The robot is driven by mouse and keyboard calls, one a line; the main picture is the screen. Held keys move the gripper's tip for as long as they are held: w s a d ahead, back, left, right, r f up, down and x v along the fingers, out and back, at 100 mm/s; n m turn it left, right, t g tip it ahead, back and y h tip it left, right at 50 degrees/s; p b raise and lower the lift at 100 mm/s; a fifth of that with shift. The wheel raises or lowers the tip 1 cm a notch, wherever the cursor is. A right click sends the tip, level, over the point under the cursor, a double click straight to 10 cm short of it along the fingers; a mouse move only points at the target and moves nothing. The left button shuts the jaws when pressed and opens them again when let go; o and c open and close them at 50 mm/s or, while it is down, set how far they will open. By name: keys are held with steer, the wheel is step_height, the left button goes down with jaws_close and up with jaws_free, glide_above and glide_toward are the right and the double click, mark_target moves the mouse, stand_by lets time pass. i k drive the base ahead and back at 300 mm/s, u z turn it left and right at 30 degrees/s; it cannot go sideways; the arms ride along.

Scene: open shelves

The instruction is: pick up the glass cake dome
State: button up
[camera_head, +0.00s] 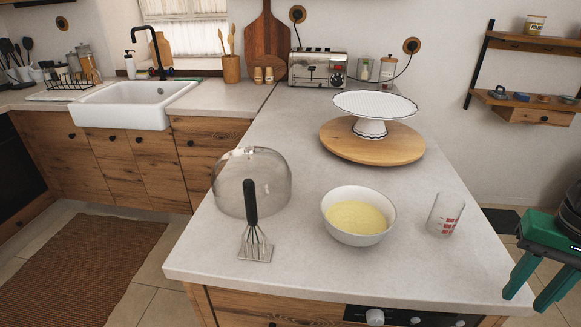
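The glass cake dome (272,178) is clear and rounded with a small knob on top. It stands on the pale countertop, near the counter's left edge. A potato masher (250,205) with a black handle stands in front of it and overlaps part of its view. My gripper (526,297) has green fingers and is at the lower right edge of the picture, far to the right of the dome. Its two fingers are apart with nothing visible between them.
A white bowl (357,232) of yellow mixture and a measuring cup (444,214) stand between the dome and my gripper. A white cake stand (376,103) on a round wooden board (340,148) is behind them. A toaster (318,68) is farther back. Wall shelves (522,101) hang at right.

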mark_target(271, 172)
steer(key=z, duration=2.25)
steer(key=k, duration=1.7)
steer(key=u, duration=1.95)
steer(key=i, duration=0.9)
steer(key=u, duration=0.1)
